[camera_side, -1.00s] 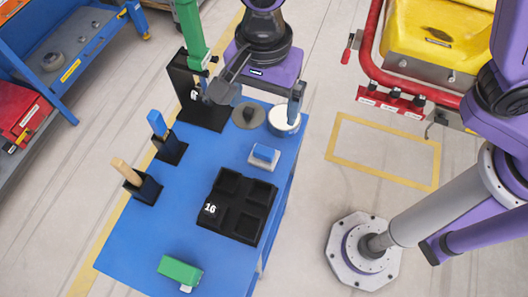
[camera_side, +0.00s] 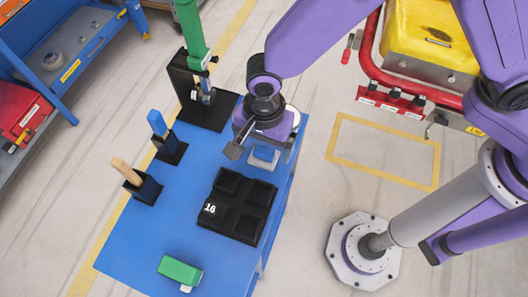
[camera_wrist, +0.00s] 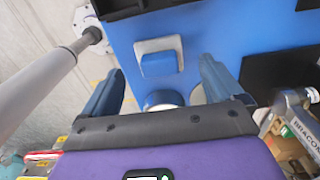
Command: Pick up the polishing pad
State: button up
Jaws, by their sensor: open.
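What seems to be the polishing pad (camera_side: 263,155), a blue block on a pale square base, lies on the blue table (camera_side: 140,245) behind the black tray. In the wrist view, the pad (camera_wrist: 159,63) shows whole, beyond and between my finger tips. My gripper (camera_wrist: 162,72) is open and empty, with one blue finger on either side of the pad in that picture. In the side view, my wrist hangs just behind the pad and hides part of the fingers. I cannot tell the exact height above it.
A black tray numbered 16 (camera_side: 225,218) is close in front of the pad. A white round piece (camera_wrist: 164,98) is near my fingers. A black stand with a green column (camera_side: 193,38) is at back left. Two black holders with handles and a green block (camera_side: 180,271) stand apart.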

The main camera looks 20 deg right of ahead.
jog(key=shift+f, duration=1.3)
jog(key=shift+c, duration=0.3)
jog(key=c, duration=1.1)
